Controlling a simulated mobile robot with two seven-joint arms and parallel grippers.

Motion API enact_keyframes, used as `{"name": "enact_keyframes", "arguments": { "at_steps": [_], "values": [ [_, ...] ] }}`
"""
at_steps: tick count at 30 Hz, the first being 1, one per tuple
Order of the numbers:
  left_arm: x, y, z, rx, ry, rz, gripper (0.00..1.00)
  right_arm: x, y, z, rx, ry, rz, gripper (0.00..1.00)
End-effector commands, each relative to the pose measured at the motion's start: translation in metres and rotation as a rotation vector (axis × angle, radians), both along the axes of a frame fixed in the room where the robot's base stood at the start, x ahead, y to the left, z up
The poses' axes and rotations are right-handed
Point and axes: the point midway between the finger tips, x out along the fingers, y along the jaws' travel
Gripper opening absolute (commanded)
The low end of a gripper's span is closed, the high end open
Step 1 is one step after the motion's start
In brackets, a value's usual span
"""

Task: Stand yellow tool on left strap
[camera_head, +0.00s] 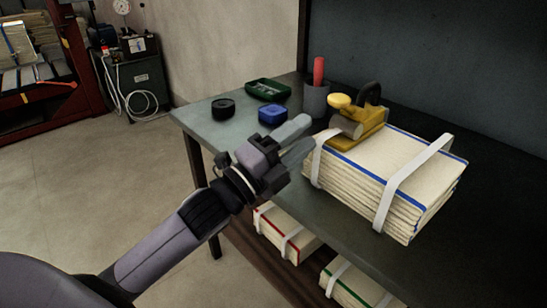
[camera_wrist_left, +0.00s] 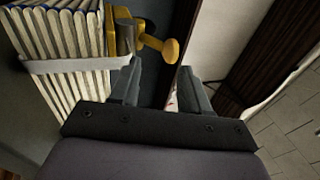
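The yellow tool (camera_head: 371,130), with a dark handle, a round yellow knob and a grey cylinder, sits upright at the back left of the strapped cloth bundle (camera_head: 375,165). It appears to rest over the upper end of the white left strap (camera_head: 317,161); its exact contact is hidden. The wrist view also shows the yellow tool (camera_wrist_left: 125,18) and the strap (camera_wrist_left: 75,64) across the cloth layers. My left gripper (camera_head: 304,133) is open and empty, just left of the tool and bundle, apart from the knob in the wrist view. My right gripper is out of view.
Strapped bundles (camera_head: 287,233) lie on the shelf below. The table's front left is clear.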

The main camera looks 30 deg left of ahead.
Motion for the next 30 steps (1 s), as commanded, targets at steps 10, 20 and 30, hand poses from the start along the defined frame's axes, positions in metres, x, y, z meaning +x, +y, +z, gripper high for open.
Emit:
{"name": "enact_keyframes", "arguments": {
  "at_steps": [10, 20, 30],
  "values": [
    [-0.039, 0.019, -0.016, 0.000, 0.001, 0.001, 0.46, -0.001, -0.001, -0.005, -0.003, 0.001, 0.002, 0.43],
    [-0.051, 0.026, -0.034, -0.046, 0.057, 0.002, 0.46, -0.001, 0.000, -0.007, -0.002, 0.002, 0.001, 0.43],
    [-0.098, 0.028, -0.248, -0.827, 0.866, 0.148, 0.46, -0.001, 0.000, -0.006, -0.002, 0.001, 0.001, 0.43]
  ]
}}
